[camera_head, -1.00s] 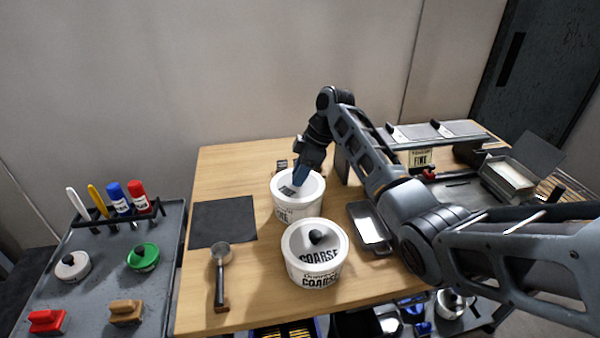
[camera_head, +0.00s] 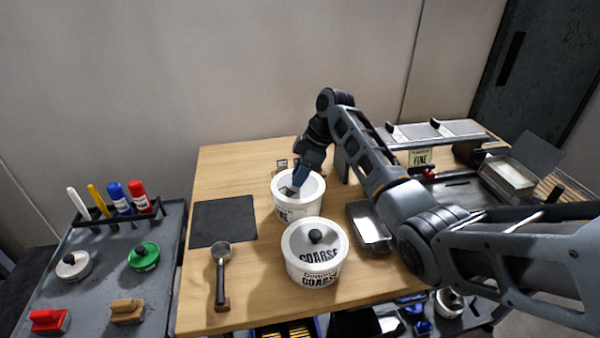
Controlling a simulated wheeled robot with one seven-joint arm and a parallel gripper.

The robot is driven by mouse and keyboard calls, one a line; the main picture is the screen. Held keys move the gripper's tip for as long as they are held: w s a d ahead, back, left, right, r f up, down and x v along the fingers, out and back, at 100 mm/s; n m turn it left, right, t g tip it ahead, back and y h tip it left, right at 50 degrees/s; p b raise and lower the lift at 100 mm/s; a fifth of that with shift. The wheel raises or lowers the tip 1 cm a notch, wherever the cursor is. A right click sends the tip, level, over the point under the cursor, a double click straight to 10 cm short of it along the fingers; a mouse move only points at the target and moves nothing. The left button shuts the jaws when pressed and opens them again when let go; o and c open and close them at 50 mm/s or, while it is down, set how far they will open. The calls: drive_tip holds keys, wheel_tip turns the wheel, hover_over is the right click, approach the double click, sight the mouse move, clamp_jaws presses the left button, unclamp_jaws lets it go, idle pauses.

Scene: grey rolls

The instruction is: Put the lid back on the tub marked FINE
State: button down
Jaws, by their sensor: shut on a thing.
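The white tub marked FINE (camera_head: 298,211) stands upright on the wooden table, behind the tub marked COARSE. My gripper (camera_head: 299,183) points down at its top and is shut on what looks like the knob of its lid (camera_head: 313,187). The lid has a white rim, a greyish middle and a dark marking at its left. It lies at the tub's mouth, roughly level. I cannot tell whether it is fully seated or slightly above the rim. The fingers hide the knob.
The COARSE tub (camera_head: 315,265), with its black-knobbed lid on, stands just in front. A dark mat (camera_head: 224,221) and a scoop (camera_head: 221,272) lie left. A metal tray (camera_head: 369,228) lies right, under my arm. A side cart (camera_head: 95,285) holds markers and knobbed items.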

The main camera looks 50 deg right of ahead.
drive_tip(key=shift+c, duration=1.4)
unclamp_jaws()
drive_tip(key=shift+r+p, duration=0.9)
drive_tip(key=shift+r, duration=2.65)
clamp_jaws()
